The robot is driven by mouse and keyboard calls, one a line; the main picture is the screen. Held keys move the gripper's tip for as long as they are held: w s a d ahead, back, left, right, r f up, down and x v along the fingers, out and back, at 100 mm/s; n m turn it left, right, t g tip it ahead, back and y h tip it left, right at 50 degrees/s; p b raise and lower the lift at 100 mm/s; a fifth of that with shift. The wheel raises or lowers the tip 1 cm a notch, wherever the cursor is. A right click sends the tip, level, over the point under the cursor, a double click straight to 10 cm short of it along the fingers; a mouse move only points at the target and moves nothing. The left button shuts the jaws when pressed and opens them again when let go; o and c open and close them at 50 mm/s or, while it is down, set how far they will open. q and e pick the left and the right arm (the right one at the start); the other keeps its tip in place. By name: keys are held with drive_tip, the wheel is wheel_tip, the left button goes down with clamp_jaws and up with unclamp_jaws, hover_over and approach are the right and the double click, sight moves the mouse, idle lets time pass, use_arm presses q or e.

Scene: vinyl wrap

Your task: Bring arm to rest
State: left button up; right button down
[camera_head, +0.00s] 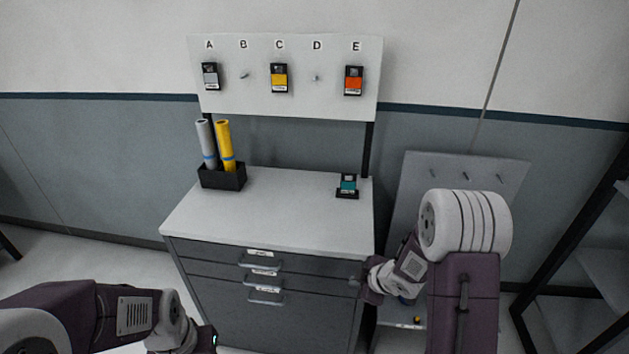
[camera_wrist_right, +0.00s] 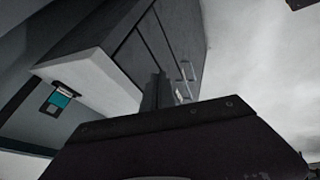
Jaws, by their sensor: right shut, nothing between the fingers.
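My right arm comes in from the right in the head view, bent, with its gripper (camera_head: 356,282) beside the right front edge of the grey drawer cabinet (camera_head: 270,212). The right gripper is shut and empty; its fingers (camera_wrist_right: 158,92) stand together in the right wrist view, with the cabinet drawers behind them. I cannot tell whether it touches the cabinet. My left arm lies low at the left of the head view. Its gripper (camera_head: 206,340) is only partly visible at the bottom edge, and its fingers cannot be made out.
A black holder (camera_head: 222,178) with a grey roll and a yellow roll stands on the cabinet top. A teal sample (camera_head: 348,184) sits in a small stand at the right. A lettered board (camera_head: 245,101) carries three samples. A shelf rack (camera_head: 575,265) stands far right.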

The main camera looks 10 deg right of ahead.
drive_tip(key=a+r+t, duration=0.2)
drive_tip(key=a+r, duration=0.2)
drive_tip(key=r, duration=0.5)
drive_tip(key=s+f+m+g+h, duration=0.1)
drive_tip(key=s+m+g, duration=0.2)
drive_tip(key=s+m, duration=0.3)
drive_tip(key=s+d+f+m+g+h, duration=0.1)
drive_tip(key=s+f+m+g, duration=0.1)
drive_tip(key=s+m+g, duration=0.2)
drive_tip(key=s+m, duration=0.3)
drive_tip(key=s, duration=0.4)
drive_tip(key=shift+s+f+m+g, duration=0.3)
drive_tip(key=shift+s, duration=0.05)
drive_tip(key=shift+d, duration=0.15)
